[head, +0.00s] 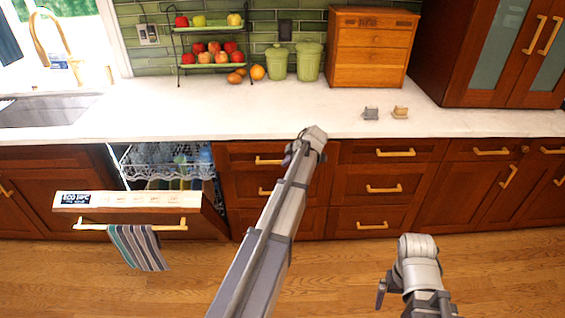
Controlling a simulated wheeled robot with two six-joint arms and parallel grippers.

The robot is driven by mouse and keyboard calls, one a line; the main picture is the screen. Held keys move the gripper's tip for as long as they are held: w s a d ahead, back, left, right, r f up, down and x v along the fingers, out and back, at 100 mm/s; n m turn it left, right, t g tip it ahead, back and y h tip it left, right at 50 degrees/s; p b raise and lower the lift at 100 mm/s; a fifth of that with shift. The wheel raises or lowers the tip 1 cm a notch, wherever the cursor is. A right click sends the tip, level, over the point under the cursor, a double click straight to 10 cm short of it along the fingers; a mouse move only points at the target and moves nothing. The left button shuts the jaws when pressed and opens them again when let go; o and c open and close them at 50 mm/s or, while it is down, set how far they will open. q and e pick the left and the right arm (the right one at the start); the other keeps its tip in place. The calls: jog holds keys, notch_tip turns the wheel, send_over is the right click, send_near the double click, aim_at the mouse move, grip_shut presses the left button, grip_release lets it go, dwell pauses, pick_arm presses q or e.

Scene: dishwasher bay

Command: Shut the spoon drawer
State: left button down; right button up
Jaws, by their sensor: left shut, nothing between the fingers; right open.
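The wooden drawer front (235,157) just right of the dishwasher, with a brass bar handle, sits under the counter edge. It looks flush or nearly flush; I cannot tell if a small gap remains. No label marks which drawer holds spoons, and no spoons show. My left gripper (298,148) is shut and empty, at the right part of this drawer front near the counter edge. My arm hides part of the front, and I cannot tell if the gripper touches it. My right gripper (384,290) is open and empty, low over the floor, away from the drawers.
The dishwasher door (140,207) hangs partly open at left, with a striped towel (138,246) on its handle and a rack (155,165) inside. More closed drawers (383,188) stand at right. The white counter (210,110) has clear room; two small objects (385,113) sit on it.

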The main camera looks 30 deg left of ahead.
aim_at(272, 158)
pick_arm(q)
jog(key=shift+s+a, duration=0.15)
jog(key=shift+a, duration=0.05)
jog(key=w+a+f+b, duration=0.5)
jog(key=a+f+b, duration=0.2)
jog(key=f+b, duration=0.1)
jog(key=shift+w+a, duration=0.2)
jog(key=shift+a, duration=0.2)
jog(key=w+a, duration=0.1)
jog(key=w, duration=0.2)
jog(key=w+a, duration=0.1)
jog(key=shift+w+a, duration=0.25)
jog(key=shift+a, duration=0.1)
jog(key=shift+s+r, duration=0.1)
